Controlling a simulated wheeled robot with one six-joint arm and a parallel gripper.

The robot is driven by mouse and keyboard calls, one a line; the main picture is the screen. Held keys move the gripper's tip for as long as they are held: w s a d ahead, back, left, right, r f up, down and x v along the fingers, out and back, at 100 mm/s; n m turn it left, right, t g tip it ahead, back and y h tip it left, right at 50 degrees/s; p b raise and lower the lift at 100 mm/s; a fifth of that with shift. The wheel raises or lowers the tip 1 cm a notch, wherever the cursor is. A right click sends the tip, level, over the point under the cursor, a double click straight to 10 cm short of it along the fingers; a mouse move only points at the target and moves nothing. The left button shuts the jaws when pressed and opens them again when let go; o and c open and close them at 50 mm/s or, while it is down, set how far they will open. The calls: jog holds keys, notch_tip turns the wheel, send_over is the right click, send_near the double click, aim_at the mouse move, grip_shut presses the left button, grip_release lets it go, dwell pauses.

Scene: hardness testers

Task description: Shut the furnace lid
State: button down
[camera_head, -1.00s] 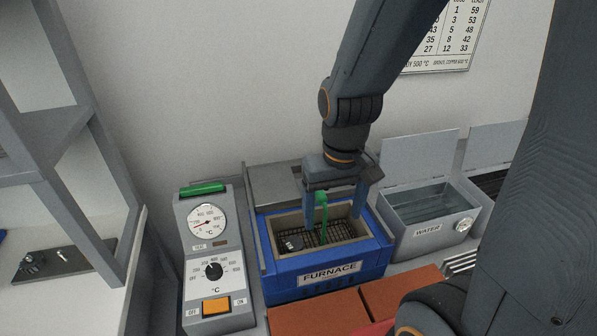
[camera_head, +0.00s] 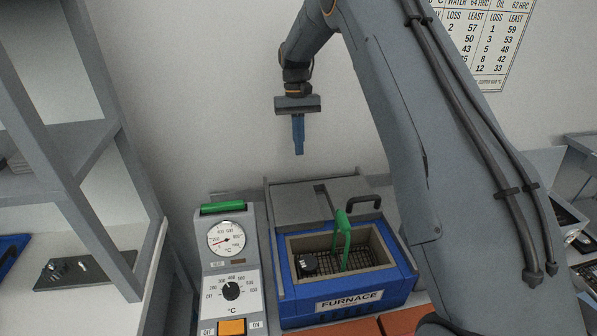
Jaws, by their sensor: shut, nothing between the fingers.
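The blue furnace (camera_head: 345,298) has an open top, and its inside is in plain view. The grey furnace lid (camera_head: 290,206) lies back behind the opening, with a dark handle (camera_head: 363,203) at its right. A wire basket (camera_head: 372,255) sits inside the furnace with its green handle (camera_head: 343,238) standing upright. A dark round piece (camera_head: 308,264) lies in the basket at the left. My gripper (camera_head: 298,152) is shut and empty, pointing down, and appears above and behind the lid, apart from it.
A control panel (camera_head: 232,275) with a dial, knob, orange switch and green top stands left of the furnace. Reddish bricks (camera_head: 402,320) lie in front. My arm covers much of the right side. Grey shelving (camera_head: 85,150) stands at the left.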

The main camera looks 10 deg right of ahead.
jog(key=p+x, duration=0.3)
jog(key=x, duration=0.7)
jog(key=shift+w+a+p, duration=0.3)
